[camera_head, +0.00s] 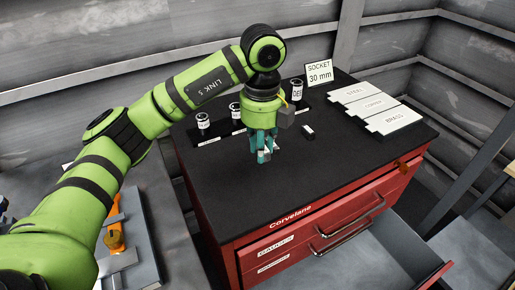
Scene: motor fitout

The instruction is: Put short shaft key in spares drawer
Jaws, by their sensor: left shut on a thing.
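My left gripper (264,156) points down, low over the black top of the red cabinet (239,199). It is shut on a small grey piece (267,150), mostly hidden between the fingers. I cannot tell for sure that this is the short shaft key. An open drawer (372,252) with a grey inside sticks out of the cabinet's front at the lower right. It looks empty where it shows. Its label is not readable. My right gripper is not in view.
Sockets (203,121) stand in a row along the back of the top. A "SOCKET 30 mm" sign (319,73) and white plates labelled steel, copper and brass (377,106) are at the back right. An orange tool (115,236) lies on the left bench. The front of the top is clear.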

